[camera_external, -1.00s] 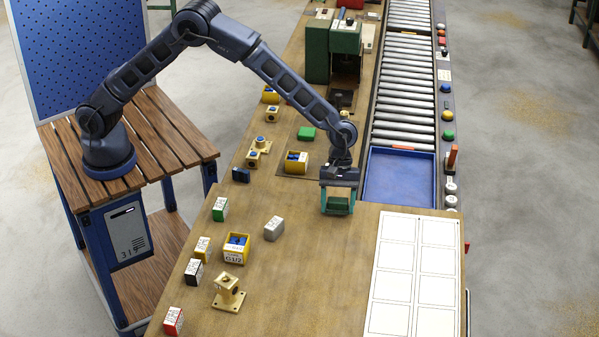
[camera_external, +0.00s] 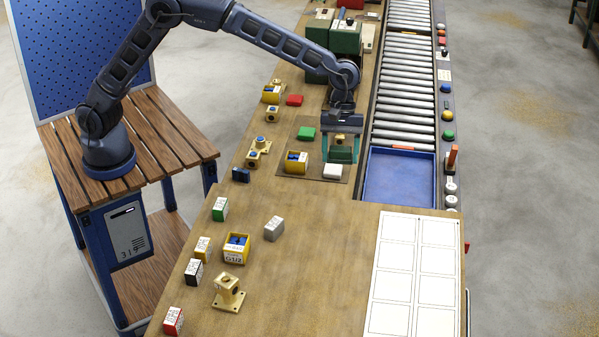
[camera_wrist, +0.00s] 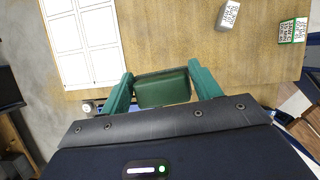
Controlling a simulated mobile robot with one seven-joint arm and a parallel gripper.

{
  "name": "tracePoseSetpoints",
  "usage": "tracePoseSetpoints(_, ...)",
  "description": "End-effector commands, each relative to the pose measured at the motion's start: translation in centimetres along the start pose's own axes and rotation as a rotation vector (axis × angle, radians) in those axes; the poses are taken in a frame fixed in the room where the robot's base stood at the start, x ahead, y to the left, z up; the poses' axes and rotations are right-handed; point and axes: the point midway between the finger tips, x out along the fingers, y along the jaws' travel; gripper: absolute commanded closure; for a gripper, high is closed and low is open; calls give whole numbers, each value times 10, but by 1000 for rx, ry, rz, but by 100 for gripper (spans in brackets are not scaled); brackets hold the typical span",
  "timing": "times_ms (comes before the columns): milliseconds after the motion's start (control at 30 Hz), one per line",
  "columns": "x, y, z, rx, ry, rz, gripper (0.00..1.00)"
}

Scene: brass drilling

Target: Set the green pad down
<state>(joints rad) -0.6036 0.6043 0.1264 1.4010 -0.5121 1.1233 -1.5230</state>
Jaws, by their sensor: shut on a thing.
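My gripper (camera_external: 341,150) has teal fingers and hangs over the right part of a dark mat (camera_external: 312,123) on the wooden bench. In the wrist view my gripper (camera_wrist: 160,88) is shut on a dark green pad (camera_wrist: 163,89), which sits between the two fingers. The held pad (camera_external: 341,154) also shows between the fingers in the external view. Its gap to the mat is hard to judge. A brighter green block (camera_external: 307,133) lies on the mat to the left of my gripper.
A red block (camera_external: 294,100) lies farther back, and a green machine (camera_external: 345,38) stands behind. A blue tray (camera_external: 400,178) is to the right. The bench front centre is clear.

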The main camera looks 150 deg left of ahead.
Motion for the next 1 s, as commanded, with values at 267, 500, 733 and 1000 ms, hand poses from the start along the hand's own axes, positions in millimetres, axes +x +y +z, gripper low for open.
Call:
tracePoseSetpoints(267,30,-20,78,30,2,-13,60)
tracePoseSetpoints(500,64,-52,163,57,2,-24,60)
tracePoseSetpoints(733,91,-86,230,79,1,-32,60)
tracePoseSetpoints(1000,106,-107,263,87,0,-36,60)
